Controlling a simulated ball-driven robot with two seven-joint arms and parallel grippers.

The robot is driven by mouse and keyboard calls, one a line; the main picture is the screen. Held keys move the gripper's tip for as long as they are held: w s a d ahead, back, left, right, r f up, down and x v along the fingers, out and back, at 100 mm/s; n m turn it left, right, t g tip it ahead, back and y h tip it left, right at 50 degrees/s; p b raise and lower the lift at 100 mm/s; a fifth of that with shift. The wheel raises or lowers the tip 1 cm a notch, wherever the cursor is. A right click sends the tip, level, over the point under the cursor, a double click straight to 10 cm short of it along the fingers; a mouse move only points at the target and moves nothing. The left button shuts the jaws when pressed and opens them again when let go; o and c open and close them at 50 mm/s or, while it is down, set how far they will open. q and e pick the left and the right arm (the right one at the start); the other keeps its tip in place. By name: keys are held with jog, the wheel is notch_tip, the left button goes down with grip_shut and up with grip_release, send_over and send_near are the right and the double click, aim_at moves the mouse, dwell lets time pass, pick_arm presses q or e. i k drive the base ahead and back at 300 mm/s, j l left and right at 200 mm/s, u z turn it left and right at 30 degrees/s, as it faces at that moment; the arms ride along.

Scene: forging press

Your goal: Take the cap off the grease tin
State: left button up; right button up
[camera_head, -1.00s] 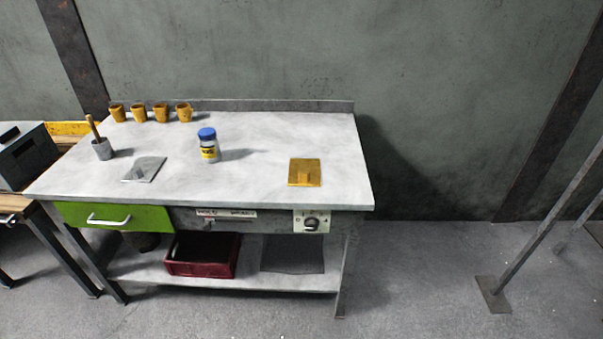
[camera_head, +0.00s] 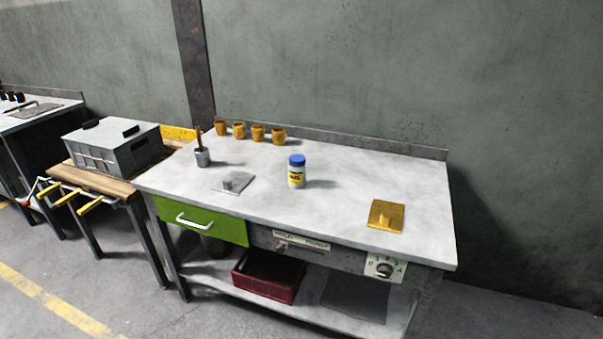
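The grease tin (camera_head: 296,178) stands upright near the middle of the grey workbench (camera_head: 340,204). It is a small pale jar with a yellow label. Its blue cap (camera_head: 297,160) sits on top of it. Neither of my grippers shows in the head view.
Several orange cups (camera_head: 258,133) line the bench's back. A grey pot with a brown handle (camera_head: 202,156) and a grey plate (camera_head: 234,184) are left of the tin. A yellow plate (camera_head: 387,216) lies to the right. A green drawer (camera_head: 203,221) is closed below. A grey toolbox (camera_head: 114,147) stands left.

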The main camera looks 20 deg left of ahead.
aim_at(296, 175)
jog(key=j+z, duration=0.2)
jog(key=j, duration=1.3)
jog(key=i, duration=0.05)
